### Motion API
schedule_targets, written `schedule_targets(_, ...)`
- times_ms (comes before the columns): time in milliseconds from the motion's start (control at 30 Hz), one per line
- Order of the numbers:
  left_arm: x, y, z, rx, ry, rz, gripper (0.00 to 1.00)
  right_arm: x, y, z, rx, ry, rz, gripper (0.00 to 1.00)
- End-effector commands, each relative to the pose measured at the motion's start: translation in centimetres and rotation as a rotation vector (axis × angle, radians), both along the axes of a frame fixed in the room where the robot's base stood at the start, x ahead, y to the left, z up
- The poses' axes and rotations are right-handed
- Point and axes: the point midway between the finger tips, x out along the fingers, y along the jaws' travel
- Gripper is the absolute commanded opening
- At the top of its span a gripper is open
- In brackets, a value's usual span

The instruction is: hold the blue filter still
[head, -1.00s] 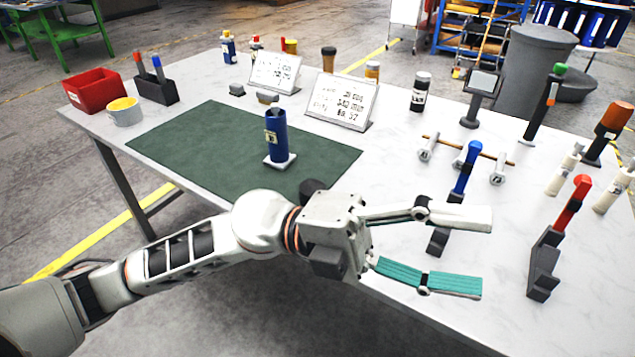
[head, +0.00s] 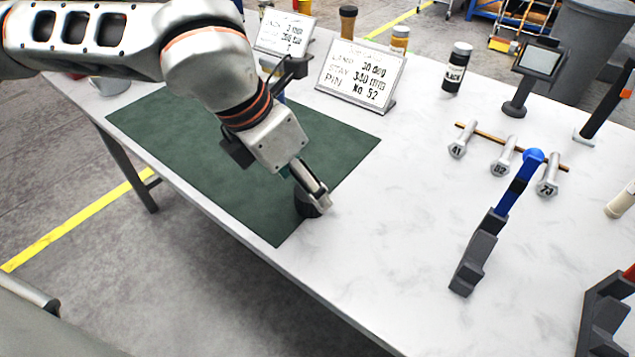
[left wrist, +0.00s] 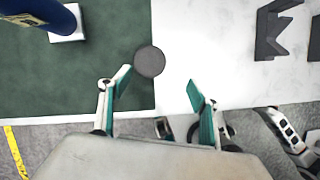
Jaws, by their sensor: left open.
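The blue filter (left wrist: 58,15) stands on a small white base (left wrist: 68,36) on the dark green mat (head: 165,130). In the left wrist view it is at the top left, cut off by the frame. In the head view my arm hides nearly all of it. My left gripper (head: 316,196) points down over the front right part of the mat, apart from the filter. Its jaws are open and empty in the left wrist view (left wrist: 158,78). My right gripper is not in view.
Two printed signs (head: 360,78) stand behind the mat. A black-labelled bottle (head: 457,68), numbered weights (head: 504,155) on a rod, and a blue-handled tool in a dark holder (head: 478,262) stand to the right. The white tabletop between mat and holder is clear.

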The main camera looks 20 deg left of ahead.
Motion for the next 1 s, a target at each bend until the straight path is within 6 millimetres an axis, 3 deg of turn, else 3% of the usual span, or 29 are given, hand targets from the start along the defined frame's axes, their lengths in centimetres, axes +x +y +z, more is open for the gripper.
schedule_targets(133,0.9,1.4,0.5,0.031,-0.038,0.035,0.62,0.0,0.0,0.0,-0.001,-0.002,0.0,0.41)
schedule_targets(467,1.0,1.4,0.5,0.033,-0.04,0.036,0.62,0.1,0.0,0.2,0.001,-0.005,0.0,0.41)
schedule_targets(767,1.7,0.9,-1.9,0.033,-0.037,0.035,0.62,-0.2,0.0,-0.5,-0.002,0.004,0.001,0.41)
schedule_targets(1000,1.8,0.8,-1.8,0.032,-0.04,0.036,0.62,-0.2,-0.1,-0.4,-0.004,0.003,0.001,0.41)
